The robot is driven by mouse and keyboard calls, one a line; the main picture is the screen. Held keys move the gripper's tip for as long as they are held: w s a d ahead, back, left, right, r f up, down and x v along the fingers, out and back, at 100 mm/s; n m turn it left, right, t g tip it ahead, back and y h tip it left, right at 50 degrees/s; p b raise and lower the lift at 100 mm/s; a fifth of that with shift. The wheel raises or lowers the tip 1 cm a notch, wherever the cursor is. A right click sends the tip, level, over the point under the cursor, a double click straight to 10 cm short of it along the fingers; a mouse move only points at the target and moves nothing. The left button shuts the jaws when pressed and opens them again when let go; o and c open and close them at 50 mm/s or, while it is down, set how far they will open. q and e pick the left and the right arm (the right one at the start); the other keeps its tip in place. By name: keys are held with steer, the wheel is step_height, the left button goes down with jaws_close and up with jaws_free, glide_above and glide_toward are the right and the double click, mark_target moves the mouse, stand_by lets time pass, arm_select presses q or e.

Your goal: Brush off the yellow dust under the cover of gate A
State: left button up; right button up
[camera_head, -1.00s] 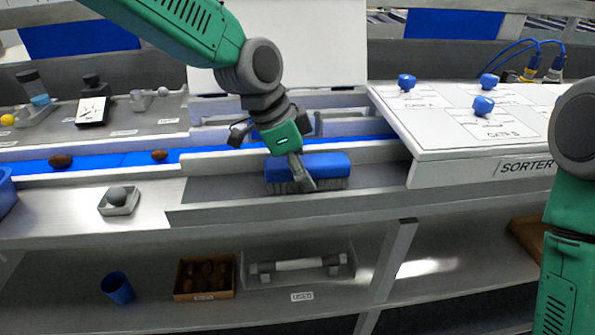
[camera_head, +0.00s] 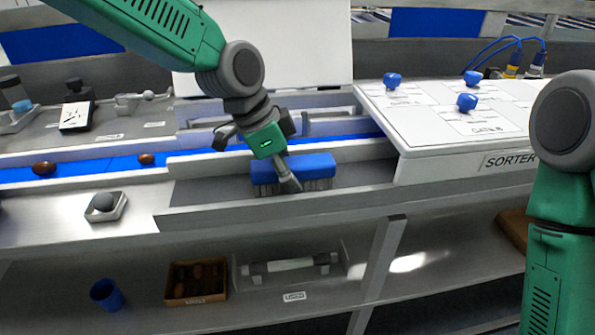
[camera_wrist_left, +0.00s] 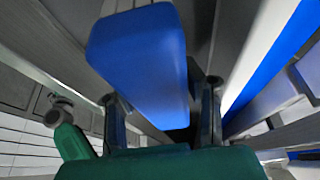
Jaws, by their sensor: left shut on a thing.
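My left gripper (camera_head: 287,176) is shut on a blue brush (camera_head: 315,168) with grey bristles pointing down. The brush sits in or just over a grey trough (camera_head: 215,190) in front of the blue belt; I cannot tell whether its bristles touch. In the left wrist view the blue brush block (camera_wrist_left: 140,60) lies between the two fingers. The white sorter cover (camera_head: 415,135) is at the right, with several blue knobs on it. The gate A knob (camera_head: 392,80) is at its back left; the cover is down. No yellow dust shows. My right gripper is out of view.
A blue belt (camera_head: 100,163) carries two dates at the left. A small grey dish (camera_head: 120,207) with a dark ball stands on the bench. A blue cup (camera_head: 107,294) and a brown box (camera_head: 195,298) are on the lower shelf. My right arm fills the right edge.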

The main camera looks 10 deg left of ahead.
mark_target(250, 190)
arm_select(q)
steer(key=shift+s+a, duration=0.2)
steer(key=shift+a, duration=0.6)
steer(key=shift+s+a, duration=0.2)
steer(key=shift+a, duration=0.55)
steer(key=shift+s+a, duration=0.3)
steer(key=shift+a, duration=0.7)
steer(key=shift+s+a, duration=0.3)
steer(key=shift+a, duration=0.65)
steer(key=shift+s+a, duration=0.15)
steer(key=shift+a, duration=0.4)
steer(key=shift+r, duration=0.5)
step_height(250, 190, up, 11)
steer(key=shift+d, duration=0.1)
